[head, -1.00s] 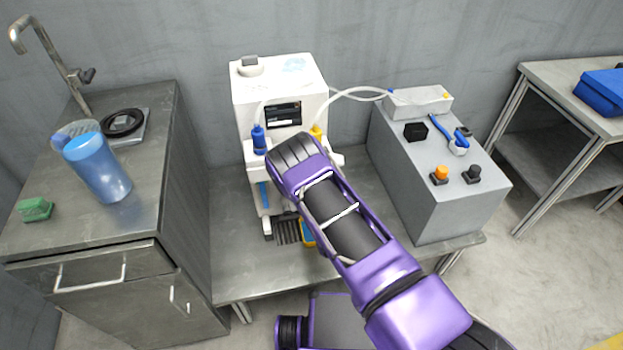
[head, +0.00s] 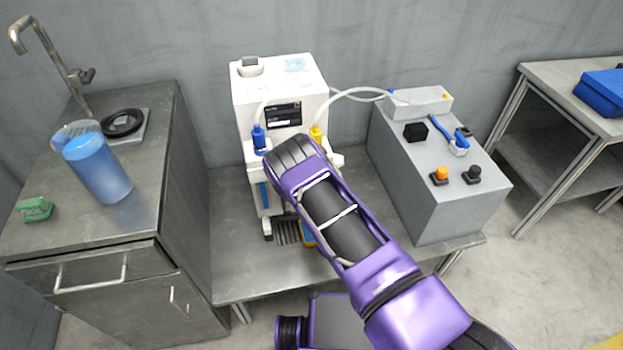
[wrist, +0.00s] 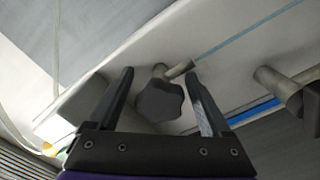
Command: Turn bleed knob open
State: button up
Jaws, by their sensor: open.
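The bleed knob appears to be the dark, lobed knob (wrist: 160,101) on a short metal stem, seen in the wrist view on the white machine's panel (wrist: 140,60). My gripper (wrist: 160,82) is open, with one black finger on each side of the knob. Gaps show between the knob and both fingers, and nothing is gripped. In the head view the white machine (head: 280,80) stands on the metal bench, and my purple arm covers its front, hiding the knob and the fingertips.
A second metal stem (wrist: 278,88) sticks out right of the knob. A grey box (head: 440,205) with switches stands right of the machine, joined by a pale hose (head: 350,93). A blue cup (head: 97,168) stands on the left cabinet. The bench (head: 225,250) has bare room at front left.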

jog(key=p+v, duration=0.2)
jog(key=v, duration=1.5)
jog(key=shift+s, duration=0.2)
jog(key=shift+d+r, duration=0.1)
jog(key=shift+r, duration=0.05)
